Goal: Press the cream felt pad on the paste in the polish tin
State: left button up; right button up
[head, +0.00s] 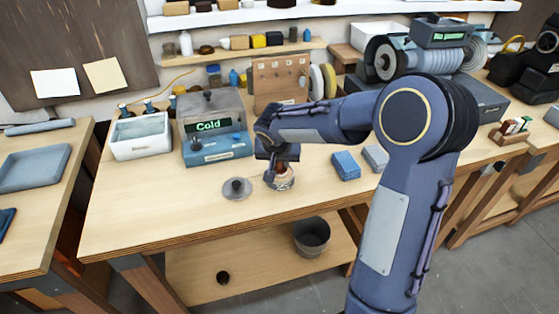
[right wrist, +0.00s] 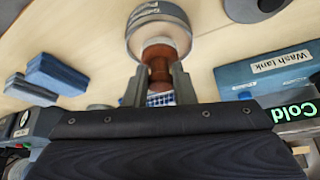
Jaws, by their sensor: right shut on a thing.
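The polish tin (head: 281,184) stands on the wooden bench, left of the blue blocks. It also shows in the right wrist view (right wrist: 158,22) as a round tin with a label on its side. My right gripper (head: 279,168) is over the tin. In the right wrist view, its two fingers (right wrist: 155,80) are shut on the brown handle (right wrist: 158,62) of the pad. The handle's far end meets the tin's mouth. The paste is not visible. My left gripper is not in view.
A grey round lid-like disc (head: 237,188) lies left of the tin. The wash tank (head: 215,146) with a "Cold" display stands behind. Blue blocks (head: 346,166) lie to the right. A white bin (head: 141,136) stands at the left. The front left of the bench is clear.

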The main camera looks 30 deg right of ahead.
jog(key=shift+f+b, duration=0.35)
jog(key=shift+b, duration=0.05)
jog(key=shift+r, duration=0.1)
dwell(0.6)
jog(key=shift+r+p, duration=2)
jog(key=shift+r, duration=1.45)
jog(key=shift+f, duration=0.1)
